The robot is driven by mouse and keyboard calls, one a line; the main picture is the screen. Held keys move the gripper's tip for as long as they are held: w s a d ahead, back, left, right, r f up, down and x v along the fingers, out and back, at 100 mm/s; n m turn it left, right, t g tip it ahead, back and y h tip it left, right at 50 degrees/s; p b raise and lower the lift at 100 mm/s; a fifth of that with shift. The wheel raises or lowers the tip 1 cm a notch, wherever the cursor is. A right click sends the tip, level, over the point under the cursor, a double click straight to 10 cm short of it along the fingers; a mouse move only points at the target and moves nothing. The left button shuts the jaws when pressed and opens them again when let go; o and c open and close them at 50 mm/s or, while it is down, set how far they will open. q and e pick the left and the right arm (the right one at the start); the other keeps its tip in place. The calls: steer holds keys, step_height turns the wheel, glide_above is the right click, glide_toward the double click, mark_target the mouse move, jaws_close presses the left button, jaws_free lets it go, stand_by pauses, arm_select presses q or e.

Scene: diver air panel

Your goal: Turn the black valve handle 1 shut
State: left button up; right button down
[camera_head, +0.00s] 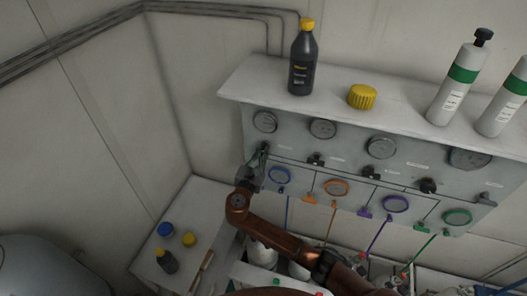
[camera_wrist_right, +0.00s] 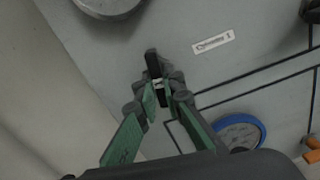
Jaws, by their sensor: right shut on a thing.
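The black valve handle 1 (camera_wrist_right: 153,64) sits on the grey panel beside a small white label in the right wrist view. My right gripper (camera_wrist_right: 163,90) is shut on this handle, with its green-padded fingers on either side. The handle's upper end sticks out beyond the fingertips. In the head view my right gripper (camera_head: 258,164) is at the panel's left end, below the leftmost gauge, and mostly hides the handle. My left gripper is not in view.
The panel (camera_head: 292,144) carries several gauges, other black valve handles (camera_head: 316,160) and coloured rings, including a blue one (camera_head: 280,175). A dark bottle (camera_head: 303,62), a yellow cap (camera_head: 362,96) and white-green cylinders (camera_head: 457,85) stand on top. A side table (camera_head: 200,206) holds small items.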

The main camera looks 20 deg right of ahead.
steer(key=m+b, duration=0.3)
steer(key=m, duration=0.1)
steer(key=shift+a+f+m, duration=0.1)
steer(key=shift+a+m, duration=0.05)
steer(key=shift+m, duration=0.15)
steer(key=m+b, duration=0.3)
steer(key=shift+w+m, duration=0.1)
steer(key=shift+m, duration=0.2)
steer(key=m+b, duration=0.4)
steer(key=m, duration=0.1)
steer(key=shift+r, duration=0.2)
arm_select(q)
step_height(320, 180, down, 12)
steer(key=b, duration=0.2)
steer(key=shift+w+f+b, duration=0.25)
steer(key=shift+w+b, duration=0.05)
arm_select(e)
steer(key=shift+r+m, duration=0.2)
steer(key=shift+m, duration=1.3)
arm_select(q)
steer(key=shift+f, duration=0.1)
